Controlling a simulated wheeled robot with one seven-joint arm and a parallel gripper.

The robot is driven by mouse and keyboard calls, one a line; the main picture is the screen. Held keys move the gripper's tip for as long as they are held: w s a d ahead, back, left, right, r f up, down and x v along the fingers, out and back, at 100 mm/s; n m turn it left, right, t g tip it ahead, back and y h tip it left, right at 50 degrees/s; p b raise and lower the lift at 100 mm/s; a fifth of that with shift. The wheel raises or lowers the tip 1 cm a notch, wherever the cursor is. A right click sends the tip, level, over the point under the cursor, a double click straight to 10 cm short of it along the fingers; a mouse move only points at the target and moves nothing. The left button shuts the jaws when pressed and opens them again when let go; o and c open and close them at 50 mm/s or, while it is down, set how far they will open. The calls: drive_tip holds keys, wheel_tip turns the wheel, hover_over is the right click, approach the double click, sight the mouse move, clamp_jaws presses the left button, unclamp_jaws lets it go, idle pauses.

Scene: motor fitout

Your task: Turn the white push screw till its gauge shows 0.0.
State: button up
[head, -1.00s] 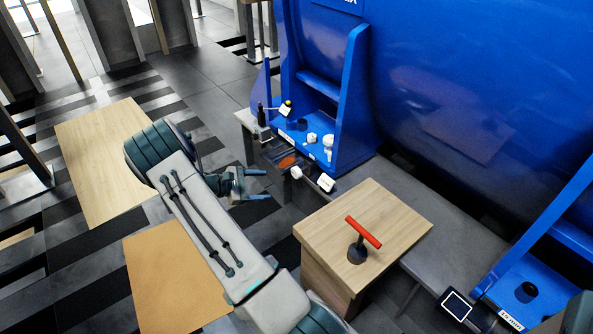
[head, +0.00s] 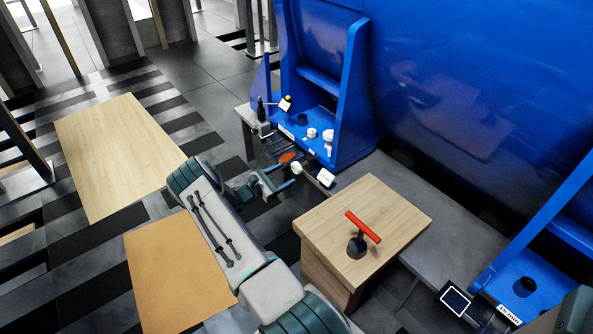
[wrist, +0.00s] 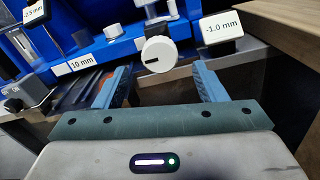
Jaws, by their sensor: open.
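The white push screw (wrist: 159,53) is a round white knob with a short dark mark on its face. It sits just ahead of my gripper (wrist: 162,75), laterally between the two blue fingertips, with visible space on both sides. My gripper is open and empty. The gauge (wrist: 221,26) to the right of the screw reads -1.0 mm. In the head view the screw (head: 296,168) and the gauge (head: 326,178) are at the front of the blue machine foot, and my gripper (head: 285,176) is close at their left. The gauge text is unreadable there.
Another display (wrist: 33,12) reads -2.5 mm at the upper left. A 10 mm label (wrist: 80,63) is on the blue foot. A wooden box (head: 385,215) with a red-handled tool (head: 363,227) stands at the right of my arm.

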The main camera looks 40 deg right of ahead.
sight(294, 169)
drive_tip(key=d, duration=0.2)
drive_tip(key=d+b, duration=0.1)
drive_tip(key=d, duration=0.3)
drive_tip(key=shift+s+d, duration=0.35)
drive_tip(key=c, duration=1)
drive_tip(key=shift+m+b, duration=0.3)
